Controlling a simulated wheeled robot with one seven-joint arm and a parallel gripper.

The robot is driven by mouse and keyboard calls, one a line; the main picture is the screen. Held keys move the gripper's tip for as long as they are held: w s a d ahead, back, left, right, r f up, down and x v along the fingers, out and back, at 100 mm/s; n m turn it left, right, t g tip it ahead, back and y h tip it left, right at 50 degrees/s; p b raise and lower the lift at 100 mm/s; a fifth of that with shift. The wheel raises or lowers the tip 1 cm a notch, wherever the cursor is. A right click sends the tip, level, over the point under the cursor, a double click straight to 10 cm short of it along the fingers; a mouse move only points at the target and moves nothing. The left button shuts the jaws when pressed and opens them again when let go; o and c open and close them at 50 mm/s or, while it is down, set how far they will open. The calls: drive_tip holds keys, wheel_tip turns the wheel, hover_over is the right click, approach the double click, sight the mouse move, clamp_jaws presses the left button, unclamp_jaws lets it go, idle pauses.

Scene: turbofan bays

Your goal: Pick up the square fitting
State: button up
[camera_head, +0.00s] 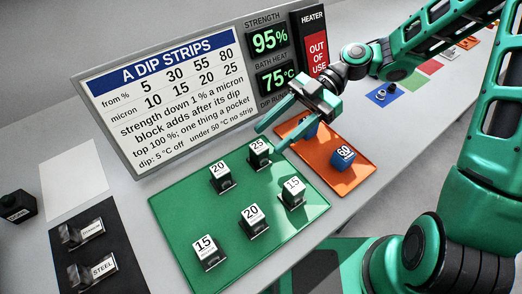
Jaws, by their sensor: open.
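My gripper (268,140) is open, its two green fingers pointing down and left over the back right of the green tray (170,205). A block marked 25 (259,153) stands close below the fingertips; I cannot tell whether they touch it. Nothing shows held between the fingers. Other dark blocks with white number tops stand on the tray: a 20 (220,178), a 15 (293,193), another 20 (251,218) and another 15 (208,252). I cannot tell which thing is the square fitting. Small metal pieces (391,88) on a blue mat at the back right are too small to make out.
An orange tray (350,181) holds a blue block marked 60 (343,157) and another blue block (309,130), partly hidden by my gripper. A sign board (165,90) stands behind. A black mat (101,232) with metal pieces and a blank white sheet (73,183) lie left.

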sight(263, 144)
drive_tip(key=x, duration=0.4)
drive_tip(key=shift+s+a+r, duration=0.1)
drive_tip(key=shift+s+r, duration=0.2)
drive_tip(key=shift+s, duration=0.05)
drive_tip(key=shift+s+a+f, duration=0.2)
drive_tip(key=shift+a+f, duration=0.05)
drive_tip(key=shift+a, duration=0.15)
clamp_jaws()
